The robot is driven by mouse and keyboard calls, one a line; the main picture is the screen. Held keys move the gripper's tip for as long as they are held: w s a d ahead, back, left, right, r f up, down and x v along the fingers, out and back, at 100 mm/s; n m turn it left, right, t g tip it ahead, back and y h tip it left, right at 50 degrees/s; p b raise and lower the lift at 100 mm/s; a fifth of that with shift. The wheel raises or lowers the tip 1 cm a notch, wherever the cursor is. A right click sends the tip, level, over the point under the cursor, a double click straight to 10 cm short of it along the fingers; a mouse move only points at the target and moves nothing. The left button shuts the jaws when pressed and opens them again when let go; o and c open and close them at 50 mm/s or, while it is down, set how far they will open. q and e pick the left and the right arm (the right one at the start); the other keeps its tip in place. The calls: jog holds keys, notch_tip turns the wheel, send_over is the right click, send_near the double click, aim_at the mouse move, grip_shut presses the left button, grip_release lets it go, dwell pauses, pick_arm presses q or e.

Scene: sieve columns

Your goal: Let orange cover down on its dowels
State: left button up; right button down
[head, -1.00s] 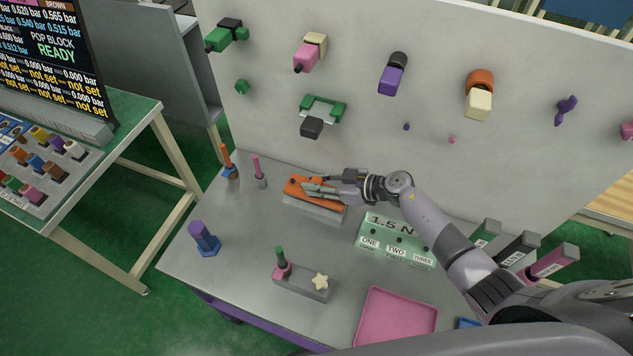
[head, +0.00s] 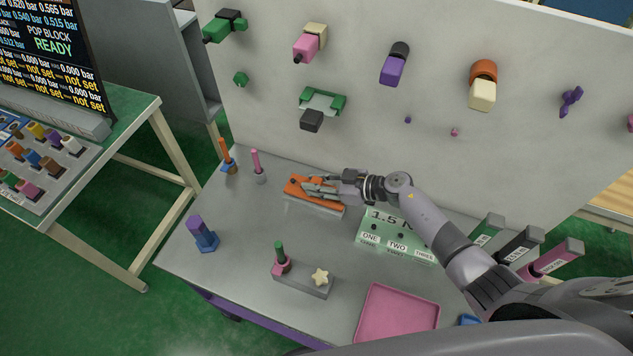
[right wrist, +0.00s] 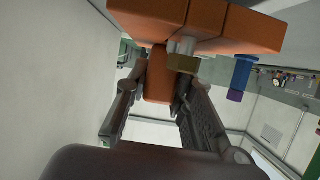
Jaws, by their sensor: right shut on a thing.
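The orange cover (head: 298,186) is at the back middle of the table, over a long grey block (head: 316,206). My right gripper (head: 318,190) is shut on it. In the right wrist view the orange cover (right wrist: 200,22) fills the top, and an orange part of it sits between my right fingers (right wrist: 157,90). A grey-and-brass pin (right wrist: 183,58) and a blue-and-purple pin (right wrist: 240,78) show below the cover there. The dowels under the cover are hidden in the head view, and I cannot tell whether it touches the block. My left gripper is not in view.
An orange peg (head: 226,155) and a pink peg (head: 257,167) stand left of the cover. A green sign (head: 390,240) stands to the right. The panel (head: 270,120) rises behind.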

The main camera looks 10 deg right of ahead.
jog(key=shift+f, duration=0.45)
jog(key=c, duration=1.3)
grip_release()
jog(key=v, duration=0.7)
jog(key=shift+s+d, duration=0.1)
jog(key=shift+r, duration=0.1)
